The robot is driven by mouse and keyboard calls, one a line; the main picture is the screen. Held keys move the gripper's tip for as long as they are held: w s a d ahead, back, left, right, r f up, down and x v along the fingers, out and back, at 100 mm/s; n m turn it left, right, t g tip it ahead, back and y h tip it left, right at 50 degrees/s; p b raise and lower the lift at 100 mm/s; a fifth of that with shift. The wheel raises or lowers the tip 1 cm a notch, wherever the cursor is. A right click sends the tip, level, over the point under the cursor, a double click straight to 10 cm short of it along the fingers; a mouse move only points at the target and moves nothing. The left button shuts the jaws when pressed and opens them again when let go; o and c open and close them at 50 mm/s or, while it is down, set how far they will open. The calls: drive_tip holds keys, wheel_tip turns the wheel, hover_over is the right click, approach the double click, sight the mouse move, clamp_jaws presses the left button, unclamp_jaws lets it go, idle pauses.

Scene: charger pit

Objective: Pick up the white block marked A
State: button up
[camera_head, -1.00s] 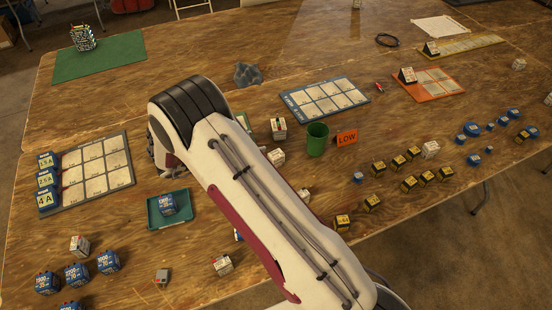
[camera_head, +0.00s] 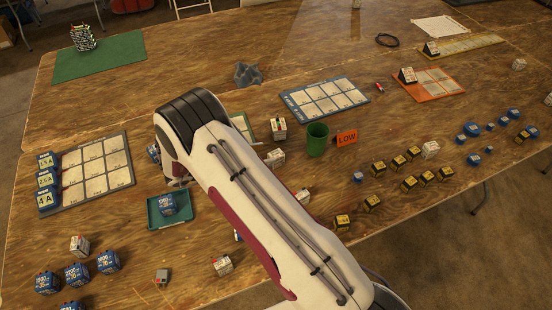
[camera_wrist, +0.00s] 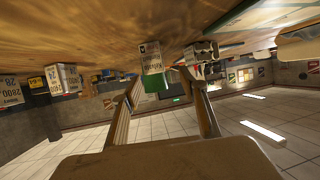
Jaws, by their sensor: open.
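Several white blocks stand on the wooden table; no letter A is legible, so I cannot tell which block is marked A. In the head view, white blocks show right of my arm (camera_head: 278,128) and (camera_head: 275,157), and others stand in front (camera_head: 222,265) and at the left front (camera_head: 80,245). My gripper is mostly hidden behind my arm in the head view. A white block with print (camera_wrist: 151,57) is beyond the fingertips, and another (camera_wrist: 198,52) is beyond the right finger.
A teal tray (camera_head: 150,213) holding a blue block (camera_head: 168,204) lies close to my gripper. A grey grid board (camera_head: 125,180) is at the left. A green cup (camera_head: 317,140) and an orange LOW sign (camera_head: 346,137) stand right of my arm. A dark rock (camera_head: 247,74) lies behind.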

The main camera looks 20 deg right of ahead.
sight(272, 156)
drive_tip(key=shift+d+f, duration=0.1)
drive_tip(key=shift+d, duration=0.15)
drive_tip(key=shift+s+d+f, duration=0.1)
drive_tip(key=shift+d+f, duration=0.35)
drive_tip(key=shift+d, duration=0.35)
drive_tip(key=shift+s+d+f, duration=0.1)
drive_tip(key=shift+d+f, duration=0.35)
drive_tip(key=shift+d, duration=0.3)
drive_tip(key=shift+x, duration=0.9)
drive_tip(key=shift+w, duration=0.1)
drive_tip(key=c, duration=1.2)
